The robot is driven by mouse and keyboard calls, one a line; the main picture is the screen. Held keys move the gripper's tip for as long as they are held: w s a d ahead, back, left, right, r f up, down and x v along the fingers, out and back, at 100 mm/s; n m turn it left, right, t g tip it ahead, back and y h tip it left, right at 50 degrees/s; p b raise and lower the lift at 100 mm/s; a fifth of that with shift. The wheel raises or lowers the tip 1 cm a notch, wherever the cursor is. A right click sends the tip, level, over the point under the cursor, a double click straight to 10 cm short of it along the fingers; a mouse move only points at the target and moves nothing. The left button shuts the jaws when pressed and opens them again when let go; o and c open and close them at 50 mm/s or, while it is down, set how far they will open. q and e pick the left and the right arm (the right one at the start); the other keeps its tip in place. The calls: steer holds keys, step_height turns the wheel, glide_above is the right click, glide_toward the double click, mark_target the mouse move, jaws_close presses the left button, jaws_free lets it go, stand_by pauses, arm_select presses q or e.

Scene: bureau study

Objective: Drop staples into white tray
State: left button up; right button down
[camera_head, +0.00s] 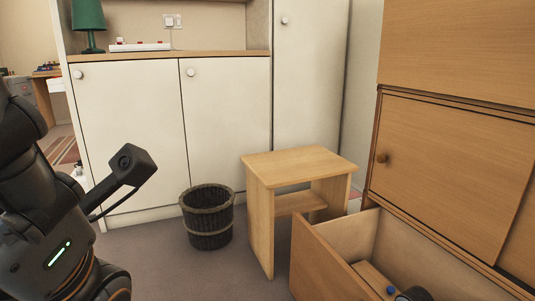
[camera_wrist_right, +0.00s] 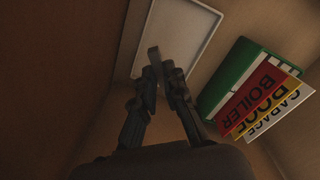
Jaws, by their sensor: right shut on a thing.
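In the right wrist view, the white tray (camera_wrist_right: 190,32) lies in the drawer at the top of the picture, and its visible bottom looks bare. My right gripper (camera_wrist_right: 163,75) is shut on a small grey strip, the staples (camera_wrist_right: 154,56), which sticks out past the fingertips. The strip overlaps the tray's near part in the picture; I cannot tell its height above it. In the head view, part of my left arm shows at left, but its gripper fingers do not. My right arm shows only as a dark bit at the drawer's bottom edge.
The open wooden drawer (camera_head: 328,262) has walls close around my right gripper. Beside the tray are a green item (camera_wrist_right: 233,72) and red, yellow and white labelled pieces (camera_wrist_right: 262,88). A small wooden table (camera_head: 300,165) and a dark basket (camera_head: 208,222) stand left of the drawer.

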steer(key=c, duration=1.3)
jaws_free()
steer(key=shift+c, duration=0.2)
step_height(320, 180, up, 12)
